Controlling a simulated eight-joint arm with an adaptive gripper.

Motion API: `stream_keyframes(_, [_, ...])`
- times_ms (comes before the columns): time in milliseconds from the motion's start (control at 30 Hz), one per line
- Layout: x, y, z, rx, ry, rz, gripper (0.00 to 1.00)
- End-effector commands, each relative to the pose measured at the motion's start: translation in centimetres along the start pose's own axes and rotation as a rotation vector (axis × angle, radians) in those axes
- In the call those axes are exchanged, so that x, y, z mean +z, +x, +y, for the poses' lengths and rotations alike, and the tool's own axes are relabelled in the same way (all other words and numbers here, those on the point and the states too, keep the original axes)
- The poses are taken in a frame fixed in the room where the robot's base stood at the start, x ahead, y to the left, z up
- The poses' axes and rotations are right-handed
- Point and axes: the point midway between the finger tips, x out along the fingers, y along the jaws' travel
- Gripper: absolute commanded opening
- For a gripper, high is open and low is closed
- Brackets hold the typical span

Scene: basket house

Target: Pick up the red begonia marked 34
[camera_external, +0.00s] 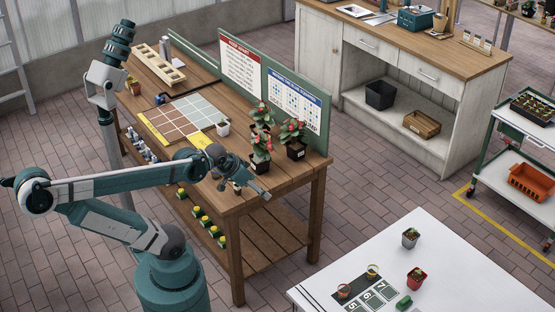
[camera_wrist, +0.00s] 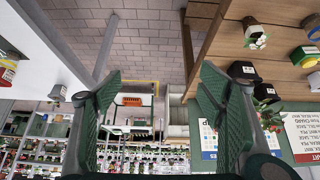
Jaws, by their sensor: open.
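Several begonias with red flowers in dark pots stand at the right end of the wooden bench: a back one (camera_external: 262,114), a right one (camera_external: 293,138) and a front one (camera_external: 261,148). Their markings are too small to read, so I cannot tell which is 34. My gripper (camera_external: 262,190) is open and empty, just in front of these pots near the bench's front right corner. In the wrist view, my gripper's fingers (camera_wrist: 160,95) are spread apart with nothing between them. That view appears upside down; a dark pot (camera_wrist: 243,71) and another dark pot (camera_wrist: 266,93) show at right.
A white pot (camera_external: 222,127) stands left of the begonias. A green board with posters (camera_external: 293,97) backs the bench. A coloured grid mat (camera_external: 183,121) lies on the bench. A white table (camera_external: 450,270) with small pots is at lower right. Open floor lies between.

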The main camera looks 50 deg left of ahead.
Motion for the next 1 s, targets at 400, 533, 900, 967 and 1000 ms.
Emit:
stream_keyframes(400, [-6.0,-0.7,-2.5,-0.033,-0.131,-0.057,0.68])
stream_keyframes(533, [-8.2,-0.6,-3.5,-0.047,-0.183,-0.079,0.68])
stream_keyframes(900, [-14.0,0.2,-7.0,-0.087,-0.331,-0.138,0.68])
stream_keyframes(967, [-14.9,0.4,-7.7,-0.094,-0.355,-0.148,0.68])
stream_keyframes(1000, [-15.4,0.6,-8.1,-0.098,-0.371,-0.154,0.68])
